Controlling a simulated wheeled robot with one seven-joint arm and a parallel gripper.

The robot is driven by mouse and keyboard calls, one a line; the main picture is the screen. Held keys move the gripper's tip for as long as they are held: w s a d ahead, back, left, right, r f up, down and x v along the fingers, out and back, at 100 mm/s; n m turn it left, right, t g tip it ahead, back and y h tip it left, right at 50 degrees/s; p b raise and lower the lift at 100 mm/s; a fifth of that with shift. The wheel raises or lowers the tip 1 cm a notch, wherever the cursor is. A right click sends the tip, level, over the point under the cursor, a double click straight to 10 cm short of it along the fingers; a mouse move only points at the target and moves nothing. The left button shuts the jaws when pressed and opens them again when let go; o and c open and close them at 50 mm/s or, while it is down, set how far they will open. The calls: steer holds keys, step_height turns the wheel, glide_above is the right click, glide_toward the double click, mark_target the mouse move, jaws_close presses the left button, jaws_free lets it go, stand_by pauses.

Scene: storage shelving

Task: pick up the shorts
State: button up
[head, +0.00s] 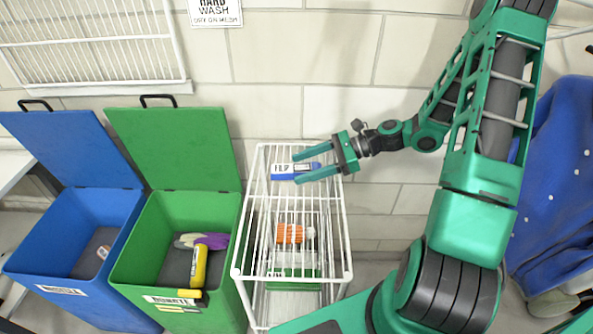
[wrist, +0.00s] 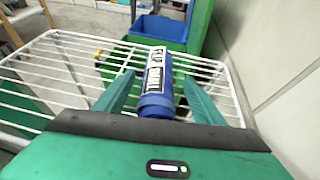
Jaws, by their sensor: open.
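I cannot make out any shorts for certain in either view. My gripper (head: 298,167) is open above the back of a white wire rack (head: 240,235). A blue tube with a white label (head: 283,177) lies on the rack's top, between my two fingers; it also shows in the wrist view (wrist: 156,85). There are gaps beside it, so it is not gripped. A purple and grey soft item (head: 212,241) lies in the green bin (head: 135,240), partly behind a yellow can (head: 199,267); I cannot tell what it is.
A blue bin (head: 30,262) with its lid raised stands left of the green one. An orange item (head: 290,233) sits lower inside the rack. A large blue dotted cloth-like surface (head: 555,190) is at the right. The tiled wall is close behind the rack.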

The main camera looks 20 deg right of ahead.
mark_target(295, 165)
steer(key=shift+x, duration=1.4)
steer(key=shift+s, duration=0.1)
steer(key=shift+c, duration=0.7)
steer(key=c, duration=1.1)
steer(key=shift+r, duration=0.45)
step_height(295, 165, up, 4)
steer(key=shift+a+f, duration=0.1)
steer(key=shift+f, duration=0.1)
steer(key=w+a+r, duration=0.1)
steer(key=a+r, duration=0.1)
steer(key=a, duration=0.1)
steer(key=w+a+r, duration=0.2)
steer(key=a, duration=0.2)
steer(key=w+a+r, duration=0.1)
steer(key=a+r, duration=0.1)
steer(key=a, duration=0.1)
steer(key=shift+w+a+r, duration=0.25)
steer(key=shift+w, duration=0.15)
